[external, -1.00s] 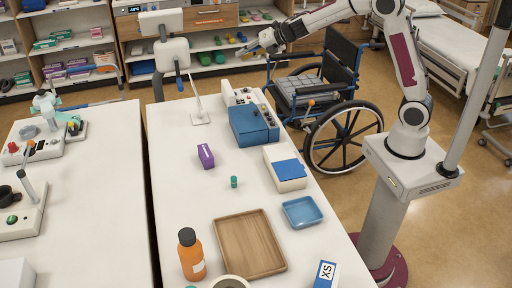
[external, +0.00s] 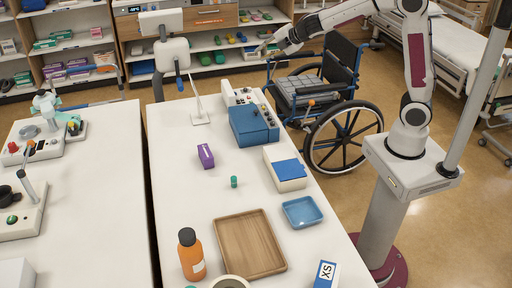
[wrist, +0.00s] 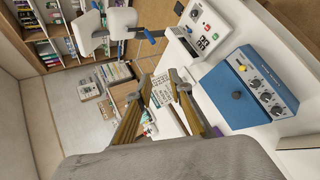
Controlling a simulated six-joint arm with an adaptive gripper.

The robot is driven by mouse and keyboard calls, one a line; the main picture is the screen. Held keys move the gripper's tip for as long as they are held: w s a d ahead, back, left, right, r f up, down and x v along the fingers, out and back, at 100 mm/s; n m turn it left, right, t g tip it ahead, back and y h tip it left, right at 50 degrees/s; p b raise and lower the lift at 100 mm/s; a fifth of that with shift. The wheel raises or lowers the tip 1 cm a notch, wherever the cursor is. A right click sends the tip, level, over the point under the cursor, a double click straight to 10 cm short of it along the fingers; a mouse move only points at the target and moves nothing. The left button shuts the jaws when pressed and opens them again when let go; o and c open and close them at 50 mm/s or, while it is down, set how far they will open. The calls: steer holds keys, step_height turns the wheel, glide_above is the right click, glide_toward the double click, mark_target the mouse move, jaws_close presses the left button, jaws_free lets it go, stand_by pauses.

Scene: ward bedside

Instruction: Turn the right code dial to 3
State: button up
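The blue box (external: 250,127) stands at the far right of the white table. The dial numbers are too small to read, and I cannot tell which dial is the right one. My gripper (external: 264,49) is in the air beyond the box, touching nothing. In the wrist view my gripper (wrist: 162,80) has its two fingers apart with nothing held between them.
A white device with buttons (wrist: 208,29) stands beside the blue box. A white box with a blue top (external: 287,169), a purple box (external: 206,156), a wooden tray (external: 232,225) and an orange bottle (external: 191,256) are on the table. A wheelchair (external: 345,130) stands to the right.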

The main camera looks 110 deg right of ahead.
steer(key=s+a+f+m+g+y, duration=0.1)
steer(key=s+a+m, duration=0.4)
steer(key=a, duration=0.9)
steer(key=s+a+f+m+g+y, duration=0.2)
steer(key=s+a+m, duration=0.4)
steer(key=s+a, duration=0.6)
steer(key=a+f+y, duration=0.1)
steer(key=a+y, duration=0.1)
steer(key=a, duration=0.1)
steer(key=shift+s+a+f+m+y, duration=0.25)
steer(key=shift+s+f+m+y, duration=0.05)
steer(key=shift+f+y, duration=0.1)
